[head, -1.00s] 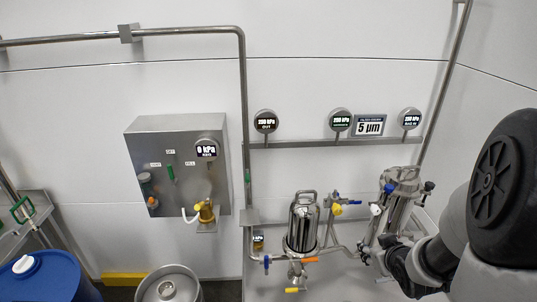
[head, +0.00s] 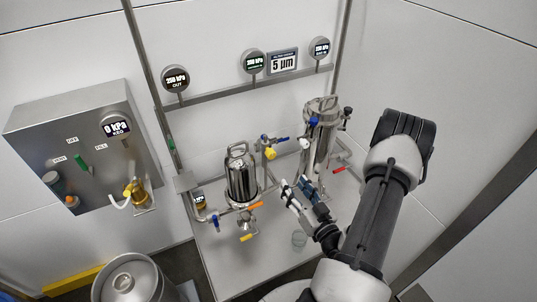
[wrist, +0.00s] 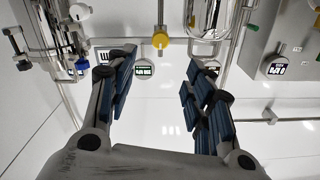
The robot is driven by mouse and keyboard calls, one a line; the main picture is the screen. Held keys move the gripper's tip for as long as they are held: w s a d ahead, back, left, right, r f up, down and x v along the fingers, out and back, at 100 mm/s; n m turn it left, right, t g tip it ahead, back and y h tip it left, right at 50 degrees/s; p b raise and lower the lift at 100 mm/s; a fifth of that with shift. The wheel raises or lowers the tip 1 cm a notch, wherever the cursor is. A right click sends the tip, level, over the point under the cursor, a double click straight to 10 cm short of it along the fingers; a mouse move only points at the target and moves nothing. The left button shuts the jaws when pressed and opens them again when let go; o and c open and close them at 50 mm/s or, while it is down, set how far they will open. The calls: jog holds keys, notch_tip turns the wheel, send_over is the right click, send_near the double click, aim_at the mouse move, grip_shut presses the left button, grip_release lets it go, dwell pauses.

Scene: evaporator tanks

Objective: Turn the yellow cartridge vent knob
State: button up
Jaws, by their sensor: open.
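A yellow knob (head: 271,153) sits on the pipework between the smaller steel housing (head: 241,180) and the taller steel cartridge housing (head: 320,135). A blue valve handle (head: 282,140) is close above it. In the wrist view the yellow knob (wrist: 160,40) shows beyond the fingertips, roughly centred between them, with a gap. My gripper (head: 297,190) is open and empty, below and to the right of the knob in the head view. In the wrist view my gripper (wrist: 166,62) has both fingers spread, and nothing is between them.
Orange (head: 255,206) and red (head: 339,170) valve handles, another yellow handle (head: 246,238) and a clear cup (head: 299,239) are nearby. Gauges (head: 252,62) hang on a rail behind. A grey panel (head: 80,145) and a keg (head: 130,280) stand left.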

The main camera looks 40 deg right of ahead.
aim_at(272, 157)
jog(key=b+x, duration=0.2)
jog(key=x, duration=1.3)
jog(key=shift+w, duration=0.45)
jog(key=shift+c, duration=0.5)
jog(key=c, duration=1)
jog(key=m+b, duration=0.1)
jog(key=m, duration=0.4)
jog(key=shift+m, duration=2.6)
